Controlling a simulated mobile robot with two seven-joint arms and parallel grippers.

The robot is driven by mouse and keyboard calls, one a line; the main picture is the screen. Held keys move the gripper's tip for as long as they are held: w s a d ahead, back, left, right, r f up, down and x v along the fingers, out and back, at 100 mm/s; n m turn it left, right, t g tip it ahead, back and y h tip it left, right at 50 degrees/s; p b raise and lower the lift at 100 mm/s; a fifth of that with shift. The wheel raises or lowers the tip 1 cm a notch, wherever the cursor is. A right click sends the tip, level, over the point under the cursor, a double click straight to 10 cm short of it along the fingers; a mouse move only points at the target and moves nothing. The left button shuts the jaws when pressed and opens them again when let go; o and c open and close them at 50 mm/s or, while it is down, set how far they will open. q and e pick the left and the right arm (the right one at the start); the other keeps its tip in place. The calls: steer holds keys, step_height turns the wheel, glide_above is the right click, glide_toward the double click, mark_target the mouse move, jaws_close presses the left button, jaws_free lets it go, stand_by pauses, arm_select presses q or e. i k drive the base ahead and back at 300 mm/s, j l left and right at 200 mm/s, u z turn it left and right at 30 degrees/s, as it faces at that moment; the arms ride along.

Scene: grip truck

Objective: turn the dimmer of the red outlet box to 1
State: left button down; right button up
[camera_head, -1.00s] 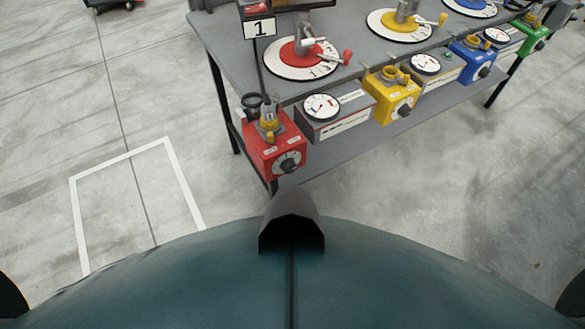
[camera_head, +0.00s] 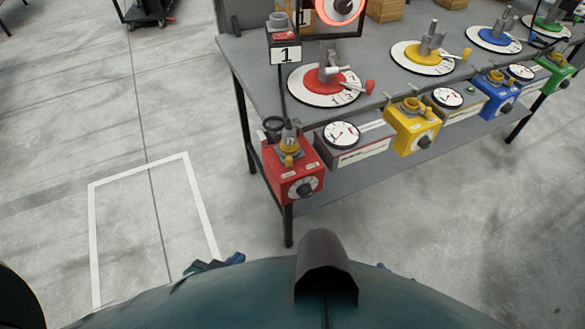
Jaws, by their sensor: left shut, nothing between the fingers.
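The red outlet box (camera_head: 283,180) hangs at the near left corner of the table. Its round black dimmer knob (camera_head: 306,187) is on the front face; its marks are too small to read. A yellow-collared grey plug (camera_head: 289,143) stands on top of the box. My left gripper (camera_head: 214,263) shows only as a small dark blue part over the edge of my body, low and left of the box. It is shut, empty and apart from the box. My right gripper is not recognisable in view.
Yellow (camera_head: 402,138), blue (camera_head: 488,103) and green (camera_head: 556,85) boxes follow rightwards. A white floor outline (camera_head: 92,230) lies left; the floor before the table is clear.

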mark_target(305, 191)
steer(key=l+u, duration=0.1)
steer(key=u, duration=0.5)
steer(key=l+u, duration=0.4)
steer(key=k+l+u, duration=0.1)
steer(key=l+u, duration=0.35)
steer(key=k+l, duration=0.1)
steer(key=l, duration=0.25)
steer(key=k+l+u, duration=0.15)
steer(key=l, duration=0.25)
steer(key=k+l, duration=0.1)
steer(key=l, duration=0.25)
steer(key=i+l, duration=0.15)
steer(key=l, duration=0.15)
steer(key=i+l, duration=0.2)
steer(key=l+u, duration=0.05)
steer(key=l, duration=0.05)
